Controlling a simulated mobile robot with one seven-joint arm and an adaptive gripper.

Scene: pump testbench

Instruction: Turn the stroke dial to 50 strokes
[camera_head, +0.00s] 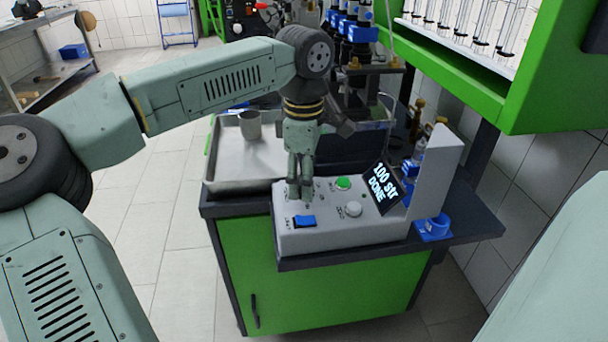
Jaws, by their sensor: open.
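The grey control box (330,236) sits on the bench. On its top are a round grey knob (353,209), a green button (343,183) and a blue switch (305,221). The panel labels are too small to read, so I cannot tell which control is the stroke dial. The tilted display (382,185) reads "100 str DONE". My gripper (300,193) is open, pointing down at the panel's left part, left of the green button and above the blue switch. Its fingers hide the panel there, and I cannot tell whether they touch anything.
A metal tray (228,186) with a grey cup (250,124) lies left of the box. A grey upright (440,172) and a blue holder (434,228) stand at its right. A green overhead cabinet (545,95) and pump fittings (362,35) are behind.

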